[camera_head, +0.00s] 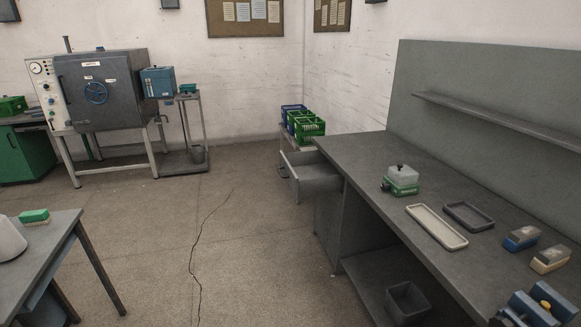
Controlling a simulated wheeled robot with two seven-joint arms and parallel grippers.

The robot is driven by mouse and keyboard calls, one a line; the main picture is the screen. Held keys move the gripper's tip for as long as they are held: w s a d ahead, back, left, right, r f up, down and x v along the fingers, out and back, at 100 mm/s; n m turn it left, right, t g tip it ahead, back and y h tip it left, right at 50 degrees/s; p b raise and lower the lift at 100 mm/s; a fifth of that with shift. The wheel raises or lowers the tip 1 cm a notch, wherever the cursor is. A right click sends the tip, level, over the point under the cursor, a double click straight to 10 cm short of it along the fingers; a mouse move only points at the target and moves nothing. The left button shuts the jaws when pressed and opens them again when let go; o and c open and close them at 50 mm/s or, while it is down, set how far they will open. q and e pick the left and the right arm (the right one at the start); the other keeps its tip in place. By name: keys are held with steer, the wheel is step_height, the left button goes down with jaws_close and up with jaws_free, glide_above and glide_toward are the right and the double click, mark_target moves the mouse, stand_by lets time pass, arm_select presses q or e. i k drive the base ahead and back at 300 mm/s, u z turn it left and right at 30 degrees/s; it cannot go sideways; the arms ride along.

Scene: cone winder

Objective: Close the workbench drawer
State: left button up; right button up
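The workbench drawer (316,181) is a grey box pulled out from the left side of the grey workbench (365,151), near its far end. It stands open, with its inside partly showing from above. A small handle sits on its front panel (289,178). Neither of my grippers shows in the head view.
Crates (309,131) stand on a low stand behind the drawer. The benchtop holds a green-and-white container (402,177), trays (437,226) and small blocks. A table (45,250) is at the left front. The floor (235,240) before the drawer is clear except for a dark crack-like line.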

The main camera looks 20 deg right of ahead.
mark_target(307, 173)
steer(key=z, duration=0.25)
steer(key=i, duration=2.6)
steer(key=z, duration=0.4)
steer(key=i, duration=1.05)
steer(key=z, duration=0.5)
